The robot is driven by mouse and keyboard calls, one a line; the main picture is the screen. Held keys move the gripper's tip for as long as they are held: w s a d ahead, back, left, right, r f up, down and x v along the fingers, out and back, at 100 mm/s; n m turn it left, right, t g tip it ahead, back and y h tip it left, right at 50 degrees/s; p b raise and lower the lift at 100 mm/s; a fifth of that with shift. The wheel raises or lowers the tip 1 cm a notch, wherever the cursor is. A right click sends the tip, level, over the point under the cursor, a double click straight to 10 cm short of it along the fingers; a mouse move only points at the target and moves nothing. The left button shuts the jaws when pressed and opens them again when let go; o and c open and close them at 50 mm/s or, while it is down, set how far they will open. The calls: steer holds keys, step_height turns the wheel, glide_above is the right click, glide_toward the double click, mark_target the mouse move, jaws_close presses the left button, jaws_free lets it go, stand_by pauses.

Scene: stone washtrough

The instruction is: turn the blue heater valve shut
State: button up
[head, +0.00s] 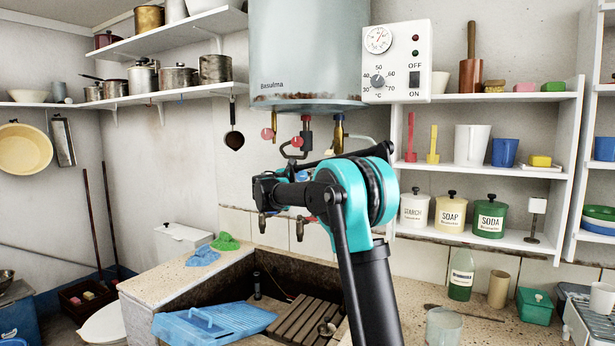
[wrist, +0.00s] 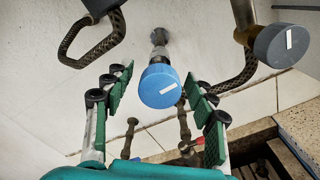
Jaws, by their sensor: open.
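The blue heater valve (wrist: 160,86) is a round blue knob with a short white mark on its face, on a metal stem from the wall. It is in the middle of the wrist view. My gripper (wrist: 159,98) is open, with one green-padded finger on each side of the knob. Gaps show between the knob and both fingers, and I cannot tell how deep it lies between them. In the head view my arm reaches in below the heater tank (head: 305,50) and covers most of the valve area.
A grey knob (wrist: 280,45) with a white mark is at the upper right of the wrist view. Dark hoses (wrist: 92,45) run beside the valve. Red knobs (head: 297,142) hang under the tank. The stone trough (head: 262,270) lies below; shelves (head: 480,98) stand to the right.

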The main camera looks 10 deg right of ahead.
steer(key=shift+x, duration=1.7)
steer(key=c, duration=1.2)
